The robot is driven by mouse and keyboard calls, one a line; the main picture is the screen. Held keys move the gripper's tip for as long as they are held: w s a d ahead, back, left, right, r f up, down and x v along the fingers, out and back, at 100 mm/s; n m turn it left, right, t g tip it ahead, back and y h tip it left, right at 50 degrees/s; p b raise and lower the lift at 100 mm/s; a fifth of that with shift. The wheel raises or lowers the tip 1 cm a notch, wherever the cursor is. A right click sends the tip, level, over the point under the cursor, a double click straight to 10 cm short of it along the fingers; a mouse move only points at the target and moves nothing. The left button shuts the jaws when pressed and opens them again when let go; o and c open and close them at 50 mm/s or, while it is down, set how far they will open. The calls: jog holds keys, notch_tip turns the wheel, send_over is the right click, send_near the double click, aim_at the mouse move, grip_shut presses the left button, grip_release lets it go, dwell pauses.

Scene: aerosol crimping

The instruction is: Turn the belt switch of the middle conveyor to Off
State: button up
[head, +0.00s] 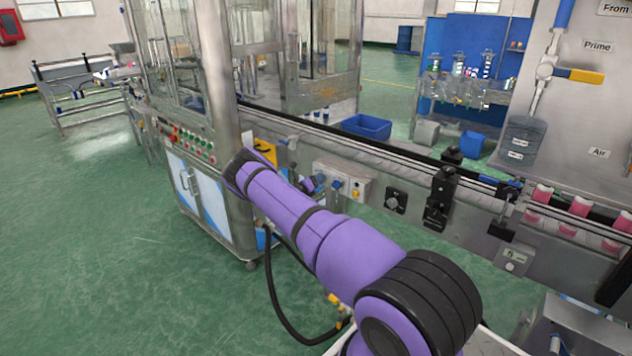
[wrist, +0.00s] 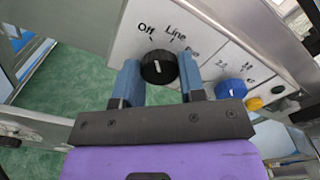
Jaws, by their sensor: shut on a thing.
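The belt switch is a black round knob (wrist: 158,67) with a white pointer mark, on a light grey panel (wrist: 205,38) in the wrist view. Labels "Off", "Line" and a third, partly hidden word curve above it. The white mark points roughly up toward the labels; I cannot tell exactly which one. My gripper (wrist: 160,78) has its blue fingers on either side of the knob and is shut on it. In the head view the panel (head: 342,176) sits on the conveyor's front side, and my purple arm partly covers the gripper and switch area.
A blue knob (wrist: 231,89) and a yellow button (wrist: 253,104) are right of the switch. In the head view another black dial (head: 396,201) and a black bracket (head: 439,198) are further right along the conveyor. A steel cabinet (head: 203,196) stands left.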

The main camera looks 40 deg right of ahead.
jog(key=shift+n, duration=1)
jog(key=o, duration=0.9)
jog(key=a, duration=1.1)
jog(key=shift+s, duration=0.4)
